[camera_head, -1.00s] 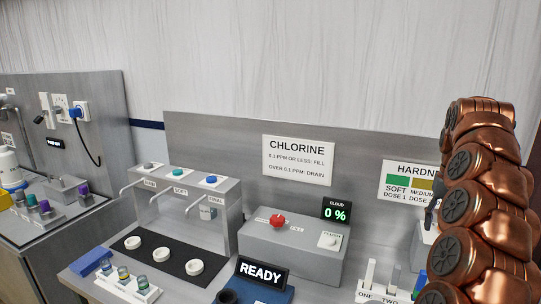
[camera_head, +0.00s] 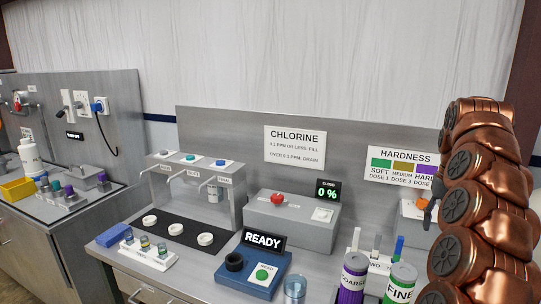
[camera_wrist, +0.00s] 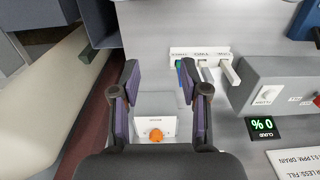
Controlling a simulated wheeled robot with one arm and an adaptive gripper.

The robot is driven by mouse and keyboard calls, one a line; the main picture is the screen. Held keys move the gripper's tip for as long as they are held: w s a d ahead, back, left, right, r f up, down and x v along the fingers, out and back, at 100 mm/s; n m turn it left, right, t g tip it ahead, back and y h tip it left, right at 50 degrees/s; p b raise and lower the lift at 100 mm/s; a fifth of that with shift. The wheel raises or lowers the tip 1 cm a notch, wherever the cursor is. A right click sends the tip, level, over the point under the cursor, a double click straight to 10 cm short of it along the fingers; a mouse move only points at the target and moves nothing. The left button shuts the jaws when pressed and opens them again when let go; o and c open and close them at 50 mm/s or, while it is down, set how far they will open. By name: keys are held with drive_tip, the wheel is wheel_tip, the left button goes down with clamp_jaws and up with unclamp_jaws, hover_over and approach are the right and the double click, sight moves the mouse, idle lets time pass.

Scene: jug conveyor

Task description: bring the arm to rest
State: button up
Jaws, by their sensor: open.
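My gripper (camera_wrist: 163,85) shows in the wrist view with its two dark fingers spread apart and nothing between them. Beyond the fingers a light box with an orange knob (camera_wrist: 156,135) is seen. In the head view my copper-coloured arm stands folded at the right edge, in front of the hardness sign (camera_head: 405,168) and a grey box with an orange knob (camera_head: 421,204). My gripper cannot be made out clearly in the head view.
The counter holds a tap unit (camera_head: 195,185), a cloud-meter box (camera_head: 290,222) reading 0 %, a blue READY device (camera_head: 258,278), a small glass (camera_head: 295,288) and two canisters, COARSE (camera_head: 352,282) and FINE (camera_head: 398,285). A second bench (camera_head: 70,205) stands at left.

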drive_tip(key=s+a+n+b, duration=0.1)
drive_tip(key=a, duration=0.2)
drive_tip(key=s+a+f+n+b, duration=0.1)
drive_tip(key=s+a, duration=0.1)
drive_tip(key=a, duration=0.2)
drive_tip(key=s+a+n, duration=0.1)
drive_tip(key=a, duration=0.3)
drive_tip(key=shift+s+a+f+b, duration=0.25)
drive_tip(key=shift+s+f+b, duration=0.1)
drive_tip(key=shift+b, duration=0.05)
drive_tip(key=s+a+f+n+b, duration=0.1)
drive_tip(key=s+a+f, duration=0.25)
drive_tip(key=s, duration=0.25)
drive_tip(key=s+a+f+g+b, duration=0.1)
drive_tip(key=s+a+f+b, duration=0.1)
drive_tip(key=s+a+f, duration=0.3)
drive_tip(key=s+a+f+n+b, duration=0.1)
drive_tip(key=s+a, duration=0.1)
drive_tip(key=s, duration=0.6)
drive_tip(key=s+a+f+b, duration=0.1)
drive_tip(key=s+f+b, duration=0.1)
drive_tip(key=s+f, duration=0.8)
drive_tip(key=s, duration=0.3)
drive_tip(key=shift+s+a+f+m+g, duration=0.15)
drive_tip(key=shift+s+a+m+g, duration=0.15)
drive_tip(key=shift+a+g, duration=0.1)
